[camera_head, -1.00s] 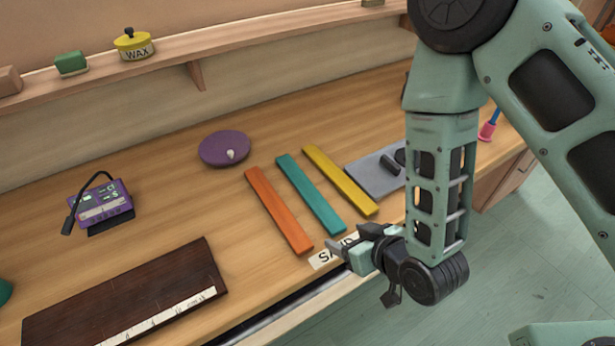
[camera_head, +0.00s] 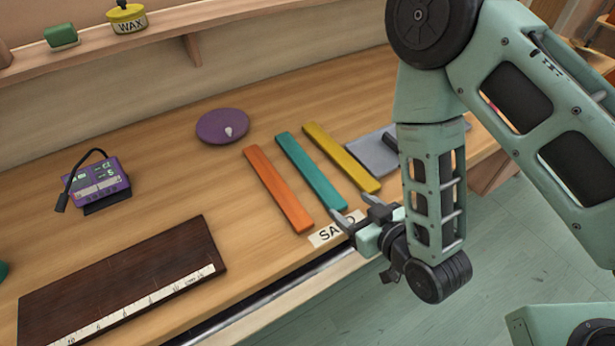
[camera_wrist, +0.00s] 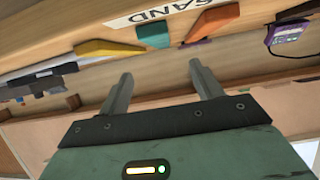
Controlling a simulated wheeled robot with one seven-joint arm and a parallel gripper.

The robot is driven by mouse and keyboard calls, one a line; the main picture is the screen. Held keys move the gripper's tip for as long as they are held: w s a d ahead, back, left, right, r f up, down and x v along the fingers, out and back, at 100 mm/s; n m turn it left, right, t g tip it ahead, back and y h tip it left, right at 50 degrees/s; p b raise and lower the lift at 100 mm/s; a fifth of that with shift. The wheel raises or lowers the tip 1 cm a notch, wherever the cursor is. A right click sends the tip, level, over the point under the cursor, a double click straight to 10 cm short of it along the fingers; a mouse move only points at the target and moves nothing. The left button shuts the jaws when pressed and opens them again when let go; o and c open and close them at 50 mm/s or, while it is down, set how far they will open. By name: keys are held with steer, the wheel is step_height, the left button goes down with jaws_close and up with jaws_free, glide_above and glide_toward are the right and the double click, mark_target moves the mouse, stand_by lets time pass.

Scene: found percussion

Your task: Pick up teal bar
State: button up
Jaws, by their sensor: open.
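The teal bar (camera_head: 310,170) lies flat on the wooden bench between an orange bar (camera_head: 277,188) on its left and a yellow bar (camera_head: 340,157) on its right. My gripper (camera_head: 345,218) is at the bench's front edge, close to the near end of the teal bar. In the wrist view the two fingers of my gripper (camera_wrist: 158,82) are apart with nothing between them. The near end of the teal bar (camera_wrist: 212,20) shows beyond the fingers, with the yellow bar (camera_wrist: 110,47) and orange bar (camera_wrist: 296,11) either side.
A SAND label (camera_head: 335,230) is on the bench front by my gripper. A grey slab (camera_head: 372,154) lies right of the yellow bar. A purple disc (camera_head: 222,126), a purple meter (camera_head: 98,183) and a dark board (camera_head: 120,280) are to the left.

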mark_target(323, 186)
steer(key=shift+b+x, duration=2.4)
steer(key=shift+b, duration=1.4)
steer(key=shift+b+x, duration=1)
steer(key=shift+p+x, duration=0.95)
steer(key=shift+x, duration=1.65)
steer(key=shift+d+f, duration=0.15)
steer(key=c, duration=1.2)
